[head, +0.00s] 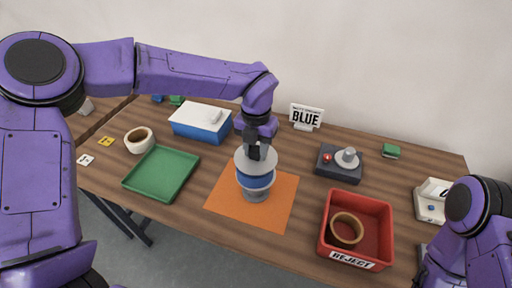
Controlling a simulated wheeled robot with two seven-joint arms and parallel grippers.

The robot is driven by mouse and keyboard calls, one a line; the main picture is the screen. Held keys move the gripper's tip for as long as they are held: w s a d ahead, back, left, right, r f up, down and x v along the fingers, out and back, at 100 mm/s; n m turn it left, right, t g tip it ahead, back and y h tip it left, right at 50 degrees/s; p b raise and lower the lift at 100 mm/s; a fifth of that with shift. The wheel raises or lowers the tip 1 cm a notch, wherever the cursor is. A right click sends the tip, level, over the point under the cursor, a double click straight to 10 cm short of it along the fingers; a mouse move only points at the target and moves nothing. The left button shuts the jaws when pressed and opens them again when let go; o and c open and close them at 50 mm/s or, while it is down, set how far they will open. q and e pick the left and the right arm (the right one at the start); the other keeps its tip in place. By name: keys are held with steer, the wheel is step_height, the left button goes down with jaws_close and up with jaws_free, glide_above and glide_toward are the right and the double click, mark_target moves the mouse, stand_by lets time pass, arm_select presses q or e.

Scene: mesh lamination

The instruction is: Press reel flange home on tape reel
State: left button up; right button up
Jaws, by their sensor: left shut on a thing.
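The tape reel (256,180) shows a blue band of tape and stands on a grey stand (255,195) on the orange mat. A light grey round flange (243,161) sits over the top of the blue band. Any gap between flange and reel is too small to tell. My left gripper (256,154) points down onto the middle of the flange and is shut on a part there that its fingers hide. My right arm is at the lower right edge, and its gripper is out of view.
The orange mat (225,194) lies under the stand. A green tray (163,173), a tan tape roll (139,139) and a blue box with white lid (200,120) are left. A red REJECT bin (378,215) and a dark device (338,166) are right. A BLUE sign (306,117) stands behind.

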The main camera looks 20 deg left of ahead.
arm_select(q)
steer(key=shift+f+b, duration=0.45)
steer(key=shift+f, duration=0.25)
steer(key=o, duration=1.1)
steer(key=shift+o, duration=0.2)
